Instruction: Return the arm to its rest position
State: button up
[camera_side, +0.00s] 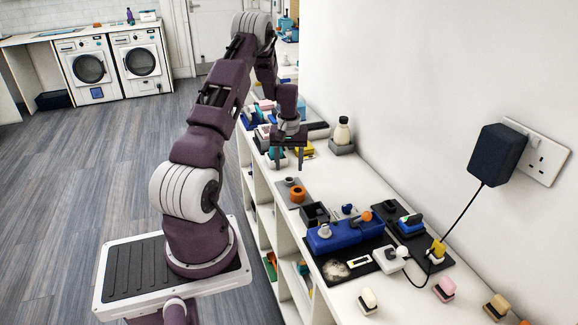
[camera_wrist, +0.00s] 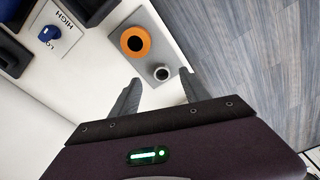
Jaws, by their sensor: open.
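My arm is raised and bent over the white shelf top (camera_side: 353,180), and its wrist hangs down. My gripper (camera_side: 289,163) points down above the shelf top in the side view, with its two fingers apart. In the wrist view my gripper (camera_wrist: 160,88) is open with nothing between the fingers. Beyond the fingertips, a grey plate (camera_wrist: 140,62) carries an orange ring (camera_wrist: 135,42) and a small metal cylinder (camera_wrist: 161,73). The same orange ring (camera_side: 298,193) shows in the side view, to the right of and nearer than my gripper.
A blue case (camera_side: 345,236) and black holders stand on the nearer shelf top. A cream bottle (camera_side: 342,131) stands against the wall. Several small items crowd the shelf behind my gripper. A black charger (camera_side: 497,154) with a cord is plugged into the wall. The floor (camera_side: 100,150) at left is clear.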

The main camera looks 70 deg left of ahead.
dwell(0.3)
jog(key=w+d+r+m+t, duration=0.1)
jog(key=w+d+r+m, duration=0.15)
jog(key=d+r, duration=0.95)
jog(key=w+d+r+m+t, duration=0.15)
jog(key=d+r+m, duration=0.25)
jog(key=d+r, duration=0.7)
jog(key=s+d+r+m+t, duration=0.1)
jog(key=s+d+r+m, duration=0.1)
jog(key=s+d+r, duration=0.3)
jog(key=s+d+r+m+t, duration=0.1)
jog(key=s+d+m, duration=0.15)
jog(key=d, duration=0.35)
jog(key=s+d+m, duration=0.1)
jog(key=s+d, duration=0.2)
jog(key=s, duration=0.2)
jog(key=s+d+m+h, duration=0.1)
jog(key=s+d, duration=0.2)
jog(key=s, duration=0.3)
jog(key=shift+s+d+f+m+t, duration=0.2)
jog(key=shift+d+f+m+t, duration=0.1)
jog(key=shift+d+f+t, duration=0.1)
